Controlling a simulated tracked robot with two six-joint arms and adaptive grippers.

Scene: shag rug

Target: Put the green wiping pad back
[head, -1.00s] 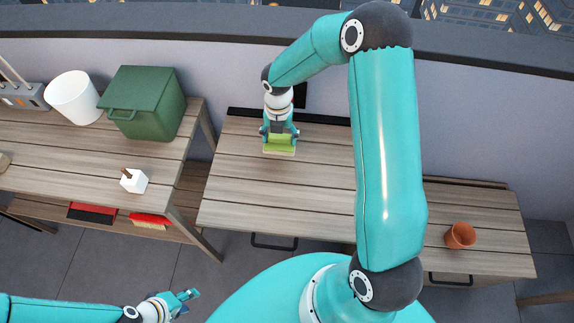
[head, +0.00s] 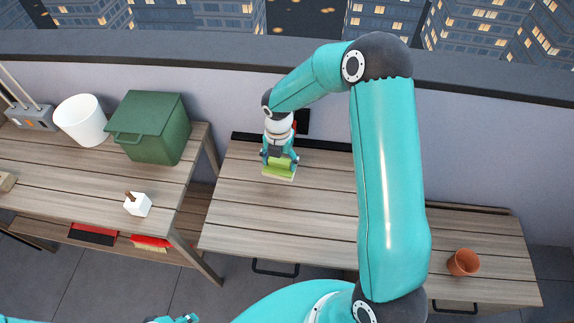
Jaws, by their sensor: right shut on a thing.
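The green wiping pad (head: 279,171) is a small yellow-green block with a paler underside, in the upper middle of the head view. My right gripper (head: 280,160) is shut on it from above, over the back part of the middle wooden table (head: 250,215). I cannot tell whether the pad touches the table top. My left gripper (head: 185,319) shows only as a sliver at the bottom edge, and its fingers are mostly cut off.
A terracotta pot (head: 463,262) stands on the right. The middle table's front is clear. My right arm hides part of the right side.

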